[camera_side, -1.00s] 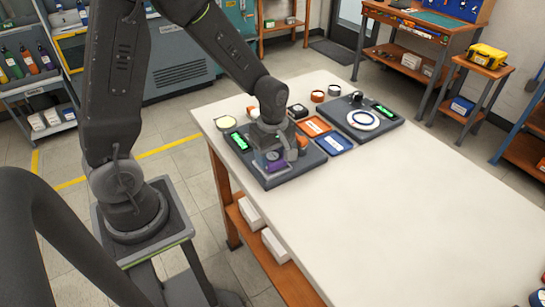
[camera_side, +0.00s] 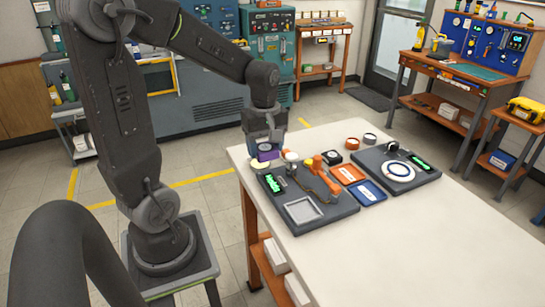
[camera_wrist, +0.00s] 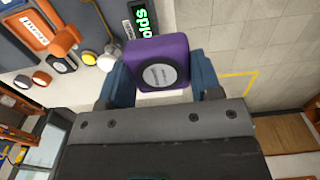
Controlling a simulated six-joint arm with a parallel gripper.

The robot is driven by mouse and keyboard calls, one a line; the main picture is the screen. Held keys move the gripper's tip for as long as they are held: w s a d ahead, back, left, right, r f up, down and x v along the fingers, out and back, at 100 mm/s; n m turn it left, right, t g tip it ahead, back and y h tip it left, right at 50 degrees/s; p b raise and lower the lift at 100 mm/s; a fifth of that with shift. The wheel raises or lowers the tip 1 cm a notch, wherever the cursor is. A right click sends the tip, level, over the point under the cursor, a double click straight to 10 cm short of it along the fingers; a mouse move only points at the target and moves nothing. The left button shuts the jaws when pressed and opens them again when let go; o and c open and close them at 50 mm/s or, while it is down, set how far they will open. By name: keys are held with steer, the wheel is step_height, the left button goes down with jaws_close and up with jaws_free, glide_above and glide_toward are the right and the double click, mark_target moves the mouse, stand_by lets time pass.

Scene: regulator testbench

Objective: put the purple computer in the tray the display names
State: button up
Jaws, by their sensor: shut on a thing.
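The purple computer (camera_wrist: 176,50) is a rounded box with a grey round face. My gripper (camera_wrist: 160,80) is shut on it, a blue finger on each side. In the side view, my gripper (camera_side: 266,145) holds the computer (camera_side: 268,156) near the table's back left corner, apparently above the table. The orange tray (camera_side: 347,174) and blue tray (camera_side: 369,193) lie side by side between two dark boards. A display with green text (camera_side: 273,184) is on the near board; its text is cut off in the wrist view (camera_wrist: 144,20). I cannot read the word for certain.
The near board (camera_side: 335,212) has an empty grey square frame (camera_side: 303,210) and an orange part (camera_side: 314,165). The far board (camera_side: 425,174) bears a white disc with a blue ring (camera_side: 399,172) and another display (camera_side: 420,161). The table's front and right are clear.

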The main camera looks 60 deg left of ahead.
steer(key=shift+r, duration=4.3)
steer(key=w+a+f, duration=0.1)
steer(key=w+f, duration=0.3)
steer(key=w, duration=0.8)
glide_above(367, 193)
step_height(367, 193, down, 15)
steer(key=shift+a+r, duration=0.1)
steer(key=shift+r, duration=0.05)
steer(key=shift+f, duration=2.05)
steer(key=shift+f, duration=0.1)
